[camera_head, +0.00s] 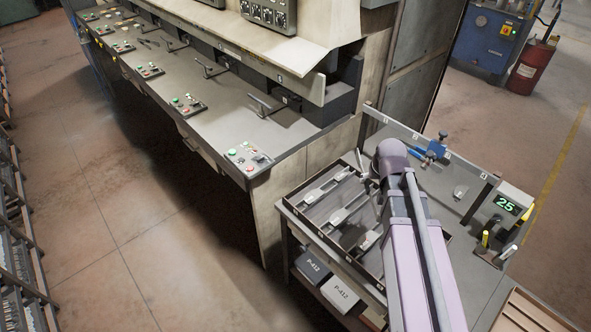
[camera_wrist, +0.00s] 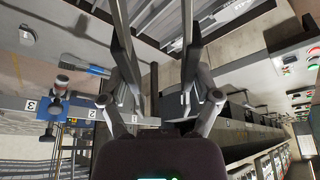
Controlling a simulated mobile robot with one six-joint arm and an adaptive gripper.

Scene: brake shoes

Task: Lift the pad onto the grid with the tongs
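My gripper (camera_wrist: 155,25) shows in the wrist view with its two long fingers apart and nothing visible between them. In the head view my arm hides most of it above the workbench. A dark tray (camera_head: 293,205) there holds several pale metal pieces (camera_head: 326,186) in its compartments; the tray also shows at the top of the wrist view, beyond the fingers. A small pale piece (camera_head: 460,192) lies on the bench to the right of my arm. I cannot tell which of these is the pad, and I cannot make out the tongs or the grid for certain.
A blue clamp-like tool (camera_head: 433,151) sits by the bench's back rail with numbered tags. A display box reading 25 (camera_head: 506,205) and upright markers (camera_head: 485,239) stand at the right. A large press bench (camera_head: 215,95) stands left.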

